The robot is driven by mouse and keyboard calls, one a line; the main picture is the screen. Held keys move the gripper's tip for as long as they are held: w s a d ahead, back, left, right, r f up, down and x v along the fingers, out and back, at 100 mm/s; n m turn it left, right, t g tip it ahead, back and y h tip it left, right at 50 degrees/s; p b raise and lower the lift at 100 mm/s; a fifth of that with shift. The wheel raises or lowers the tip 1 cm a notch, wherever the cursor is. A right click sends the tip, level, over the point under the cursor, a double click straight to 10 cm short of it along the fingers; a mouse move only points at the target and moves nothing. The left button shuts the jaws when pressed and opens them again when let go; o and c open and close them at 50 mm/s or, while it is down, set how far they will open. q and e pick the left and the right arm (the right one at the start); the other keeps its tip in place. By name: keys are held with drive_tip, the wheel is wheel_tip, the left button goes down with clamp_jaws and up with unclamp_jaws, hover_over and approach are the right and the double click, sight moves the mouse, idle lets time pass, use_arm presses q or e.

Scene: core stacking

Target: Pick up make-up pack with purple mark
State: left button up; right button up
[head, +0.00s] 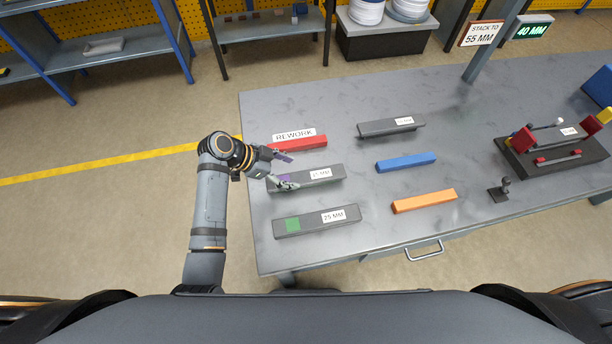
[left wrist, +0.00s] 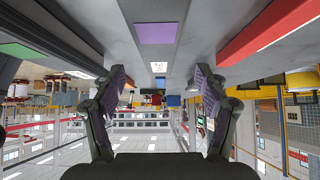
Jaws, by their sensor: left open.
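The make-up pack with the purple mark (head: 332,175) is a dark grey bar lying on the table's left part, with a white label that is hard to read. Its purple mark is at its left end and also shows in the left wrist view (left wrist: 158,33), at the top between the finger lines. My left gripper (head: 285,171) is open at the pack's left end, fingers spread apart, with nothing held. One finger partly covers the pack in the head view. I cannot tell whether it touches the pack. My right gripper is not in view.
A red bar (head: 305,142) by the REWORK label lies just behind; a green-marked 25 MM pack (head: 312,222) lies in front. Another grey pack (head: 378,128), a blue bar (head: 405,162) and an orange bar (head: 424,201) lie further right. A dark fixture (head: 530,168) stands at far right.

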sight(307, 177)
use_arm(q)
drive_tip(key=p+x, duration=0.1)
drive_tip(key=x, duration=0.3)
drive_tip(key=shift+s+d, duration=0.1)
drive_tip(key=shift+d, duration=0.25)
drive_tip(key=c, duration=1.4)
clamp_jaws()
drive_tip(key=shift+r, duration=0.1)
